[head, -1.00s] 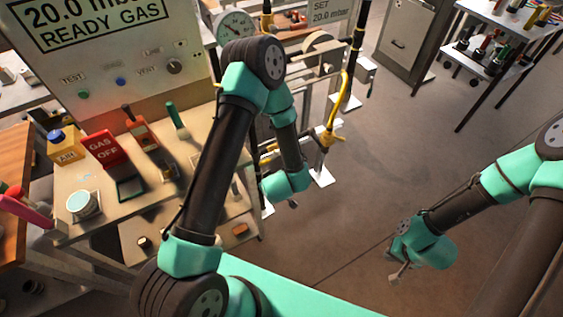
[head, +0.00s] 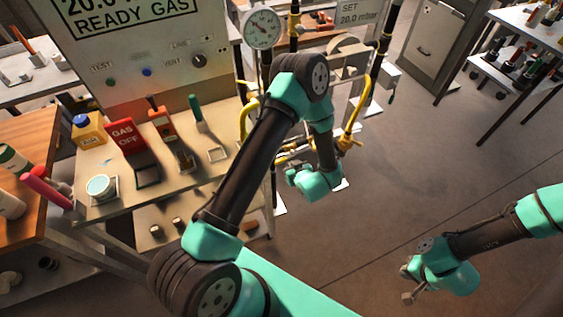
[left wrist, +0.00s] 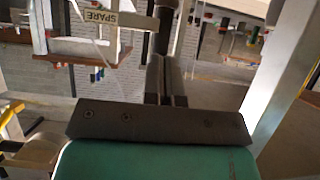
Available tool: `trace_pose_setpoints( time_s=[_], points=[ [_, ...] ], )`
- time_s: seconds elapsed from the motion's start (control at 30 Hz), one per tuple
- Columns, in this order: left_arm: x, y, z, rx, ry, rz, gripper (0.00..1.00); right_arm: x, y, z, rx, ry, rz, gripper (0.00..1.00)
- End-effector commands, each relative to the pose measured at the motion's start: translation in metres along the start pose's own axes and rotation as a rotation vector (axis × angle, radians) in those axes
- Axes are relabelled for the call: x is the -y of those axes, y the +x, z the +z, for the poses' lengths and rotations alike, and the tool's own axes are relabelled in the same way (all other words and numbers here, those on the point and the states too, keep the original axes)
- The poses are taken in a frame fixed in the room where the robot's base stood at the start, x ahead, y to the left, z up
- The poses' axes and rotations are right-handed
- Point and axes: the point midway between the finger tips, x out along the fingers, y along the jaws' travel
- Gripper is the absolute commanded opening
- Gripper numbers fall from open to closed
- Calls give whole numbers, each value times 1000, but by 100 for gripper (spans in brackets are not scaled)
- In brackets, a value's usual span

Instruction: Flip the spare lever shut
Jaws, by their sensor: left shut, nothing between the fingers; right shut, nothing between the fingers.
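A SPARE label (left wrist: 98,14) shows at the top left of the left wrist view; I cannot tell which lever it belongs to. In the head view, an orange-handled lever (head: 160,117) and a green-handled lever (head: 197,112) stand up from the bench beside the red GAS OFF flap (head: 124,136). My left gripper (head: 296,178) is right of the bench, below the yellow pipes, away from these levers. In the left wrist view its fingers (left wrist: 166,82) are together and empty. My right gripper (head: 407,286) is shut and empty over open floor at the lower right.
Yellow gas pipes (head: 352,125) and a round gauge (head: 262,28) stand behind my left arm. A blue-topped yellow box (head: 88,130) and a round pale-topped cup (head: 101,187) sit on the bench. A tool cart (head: 520,60) is at the far right. The floor between is clear.

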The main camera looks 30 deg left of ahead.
Motion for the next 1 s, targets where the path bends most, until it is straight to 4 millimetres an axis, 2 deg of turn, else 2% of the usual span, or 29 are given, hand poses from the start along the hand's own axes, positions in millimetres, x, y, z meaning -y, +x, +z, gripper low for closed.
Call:
trace_pose_setpoints(
  time_s=[0.17, 0.33, 0.83, 1.0],
  points=[
    [0, 4, 0, 1, -1, 0, 0, 0, 0, 0, 0, 0, 0, 0],
    [1, 19, 0, 1, -2, -2, 0, 0, 0, 0, 0, 0, 0, 0],
    [1, 102, 1, 1, -2, -2, 0, 0, 0, 0, 0, 0, 0, 0],
    [0, 118, 19, 1, 0, 0, 0, 0, 0, 0, 0, 0, 0, 0]
  ],
)
